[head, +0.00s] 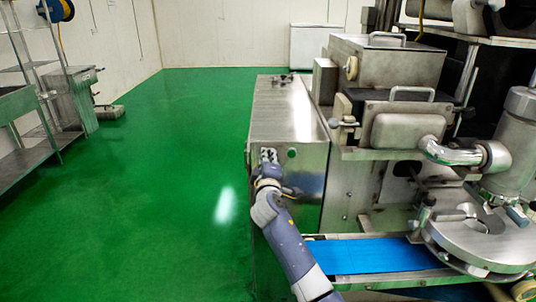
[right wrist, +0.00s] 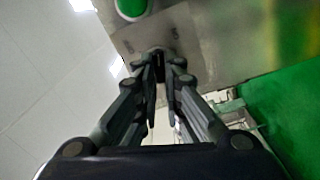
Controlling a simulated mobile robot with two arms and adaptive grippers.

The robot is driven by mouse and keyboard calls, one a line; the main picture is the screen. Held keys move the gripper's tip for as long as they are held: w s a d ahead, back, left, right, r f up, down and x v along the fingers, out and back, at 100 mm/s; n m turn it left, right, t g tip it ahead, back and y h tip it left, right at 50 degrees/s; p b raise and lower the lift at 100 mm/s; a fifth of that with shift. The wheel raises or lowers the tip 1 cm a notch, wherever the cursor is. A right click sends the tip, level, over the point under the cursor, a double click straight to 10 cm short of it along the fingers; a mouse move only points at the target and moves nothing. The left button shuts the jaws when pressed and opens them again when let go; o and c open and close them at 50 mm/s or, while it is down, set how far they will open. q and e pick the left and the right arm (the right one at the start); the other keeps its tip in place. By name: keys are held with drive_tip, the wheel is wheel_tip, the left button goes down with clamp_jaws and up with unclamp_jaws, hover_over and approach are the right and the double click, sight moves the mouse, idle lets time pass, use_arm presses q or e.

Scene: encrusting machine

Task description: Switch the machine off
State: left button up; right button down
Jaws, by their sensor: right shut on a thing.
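The encrusting machine (head: 312,170) is a large stainless steel unit on the right of the head view. My right gripper (head: 268,160) is at the upper left of its end panel. In the right wrist view, the fingertips of my right gripper (right wrist: 160,62) are at the metal panel, closed around a small dark switch (right wrist: 159,57). Most of the switch is hidden between the fingers. A round green button (head: 291,153) sits just right of the gripper on the panel. It also shows at the top of the right wrist view (right wrist: 131,7). My left gripper is not in view.
A blue conveyor belt (head: 365,256) runs out below the machine's head, to the right of my right arm. Open green floor (head: 170,190) lies to the left. A steel shelf rack (head: 45,150) stands along the left wall.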

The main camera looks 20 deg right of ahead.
drive_tip(key=n+p, duration=0.1)
drive_tip(key=n, duration=0.2)
drive_tip(key=n+p, duration=0.2)
drive_tip(key=n, duration=0.2)
drive_tip(key=n+p, duration=0.2)
drive_tip(key=n, duration=0.2)
drive_tip(key=shift+d+f, duration=0.25)
drive_tip(key=shift+r+n, duration=0.1)
drive_tip(key=shift+n, duration=0.3)
drive_tip(key=c, duration=1.9)
unclamp_jaws()
drive_tip(key=shift+o, duration=0.9)
drive_tip(key=shift+d, duration=0.1)
drive_tip(key=shift+f, duration=0.2)
